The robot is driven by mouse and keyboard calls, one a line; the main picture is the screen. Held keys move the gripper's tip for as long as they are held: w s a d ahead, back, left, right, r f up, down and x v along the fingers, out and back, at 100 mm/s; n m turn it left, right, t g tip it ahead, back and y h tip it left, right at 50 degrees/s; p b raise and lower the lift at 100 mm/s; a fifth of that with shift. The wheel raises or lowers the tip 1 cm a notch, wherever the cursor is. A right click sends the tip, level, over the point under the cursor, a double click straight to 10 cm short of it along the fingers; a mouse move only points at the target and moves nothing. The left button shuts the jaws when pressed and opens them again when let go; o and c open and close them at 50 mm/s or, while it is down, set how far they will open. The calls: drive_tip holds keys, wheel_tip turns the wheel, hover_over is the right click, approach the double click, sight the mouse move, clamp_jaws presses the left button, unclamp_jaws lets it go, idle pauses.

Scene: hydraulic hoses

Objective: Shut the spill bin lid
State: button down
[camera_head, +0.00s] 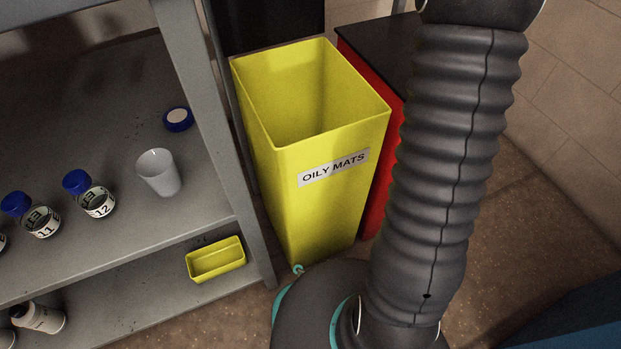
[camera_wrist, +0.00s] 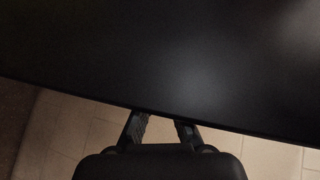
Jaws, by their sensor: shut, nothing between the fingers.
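The yellow bin (camera_head: 330,220), labelled "OILY MATS", stands on the floor with its top open and looks empty inside. A black upright panel (camera_head: 268,22) rises behind its back edge; it looks like the raised lid, but its hinge is not visible. In the wrist view a broad dark flat panel (camera_wrist: 160,60) fills the upper part; I cannot tell for sure that it is the same panel. My gripper (camera_wrist: 161,125) is shut and empty, its fingertips at that panel's lower edge; whether they touch is unclear. The head view does not show my gripper.
A grey shelf (camera_head: 110,255) on the left holds blue-capped jars (camera_head: 90,195), a white cup (camera_head: 158,172) and a small yellow tray (camera_head: 216,260). A red cabinet with a black top (camera_head: 378,48) stands close behind the bin's right side. Tiled wall (camera_head: 575,90) at right.

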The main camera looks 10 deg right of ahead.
drive_tip(key=s+d+f+b, duration=0.1)
drive_tip(key=s+d+f, duration=0.1)
drive_tip(key=s, duration=1)
drive_tip(key=shift+s+d, duration=0.25)
idle(0.9)
drive_tip(key=s+d+f, duration=0.1)
drive_tip(key=s+f, duration=0.4)
drive_tip(key=s, duration=0.3)
drive_tip(key=shift+s+d+b, duration=0.3)
drive_tip(key=shift+s+d, duration=0.05)
drive_tip(key=shift+s, duration=0.05)
idle(1.0)
drive_tip(key=shift+f, duration=0.1)
drive_tip(key=shift+s+d+f, duration=0.1)
drive_tip(key=shift+s+f, duration=0.15)
drive_tip(key=shift+f, duration=0.85)
drive_tip(key=shift+s+f, duration=0.25)
drive_tip(key=shift+f, duration=0.8)
wheel_tip(320, 180, up, 6)
drive_tip(key=d+p, duration=0.2)
drive_tip(key=p, duration=0.2)
drive_tip(key=shift+w, duration=0.2)
